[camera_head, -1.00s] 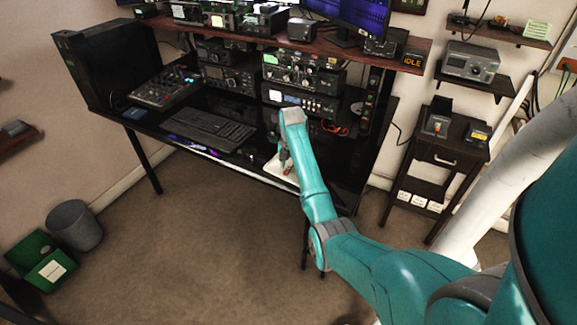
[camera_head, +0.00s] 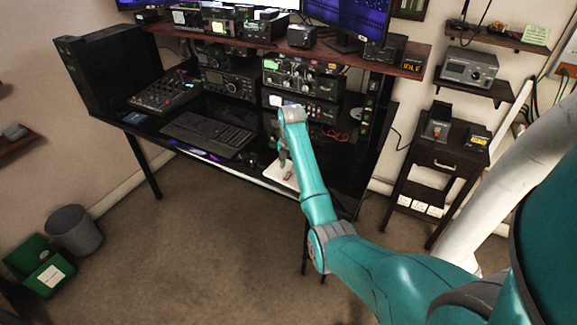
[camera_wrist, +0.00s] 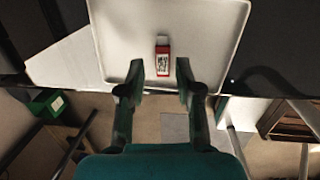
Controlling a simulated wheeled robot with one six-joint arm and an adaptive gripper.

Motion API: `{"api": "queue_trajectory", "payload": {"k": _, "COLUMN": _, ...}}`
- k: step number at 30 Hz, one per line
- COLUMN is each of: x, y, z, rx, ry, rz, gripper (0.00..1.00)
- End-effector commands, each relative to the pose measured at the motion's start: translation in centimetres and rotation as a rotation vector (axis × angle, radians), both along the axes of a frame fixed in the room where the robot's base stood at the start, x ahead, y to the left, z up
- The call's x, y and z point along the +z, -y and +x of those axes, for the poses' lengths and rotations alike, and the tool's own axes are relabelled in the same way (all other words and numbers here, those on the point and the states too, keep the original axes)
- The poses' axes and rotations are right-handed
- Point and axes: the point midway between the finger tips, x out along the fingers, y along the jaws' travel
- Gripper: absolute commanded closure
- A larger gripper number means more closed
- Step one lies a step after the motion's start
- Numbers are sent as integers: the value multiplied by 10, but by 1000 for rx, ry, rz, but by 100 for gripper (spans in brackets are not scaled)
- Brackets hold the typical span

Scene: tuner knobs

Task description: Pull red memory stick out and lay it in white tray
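The red memory stick (camera_wrist: 163,61), with a printed label and a grey end, lies flat on the white tray (camera_wrist: 112,30) in the wrist view. In the head view the stick (camera_head: 288,177) is a small red spot on the tray (camera_head: 272,173) at the desk's front edge. My gripper (camera_wrist: 158,80) is open, its two fingers apart with nothing held between them. In the wrist view the stick shows between and just beyond the fingertips. In the head view my gripper (camera_head: 283,155) is over the tray, which my arm partly hides.
The black desk carries a keyboard (camera_head: 208,134), a mixer (camera_head: 165,91) and stacked radio units (camera_head: 302,76) close behind my gripper. A shelf with monitors (camera_head: 347,20) hangs above. A small side table (camera_head: 447,157) stands right. The floor in front is clear.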

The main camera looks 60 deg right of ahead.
Motion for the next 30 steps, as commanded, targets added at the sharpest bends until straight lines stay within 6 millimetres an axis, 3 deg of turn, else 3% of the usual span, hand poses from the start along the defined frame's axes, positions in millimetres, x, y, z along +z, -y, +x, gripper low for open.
{"api": "queue_trajectory", "payload": {"k": 1, "x": 0, "y": 0, "z": 0, "rx": 0, "ry": 0, "rz": 0, "gripper": 61}}
{"api": "queue_trajectory", "payload": {"k": 4, "x": 0, "y": 0, "z": 0, "rx": 0, "ry": 0, "rz": 0, "gripper": 36}}
{"api": "queue_trajectory", "payload": {"k": 16, "x": 6, "y": 0, "z": 0, "rx": 0, "ry": 1, "rz": -1, "gripper": 36}}
{"api": "queue_trajectory", "payload": {"k": 30, "x": 68, "y": -6, "z": -7, "rx": 0, "ry": 0, "rz": 0, "gripper": 36}}
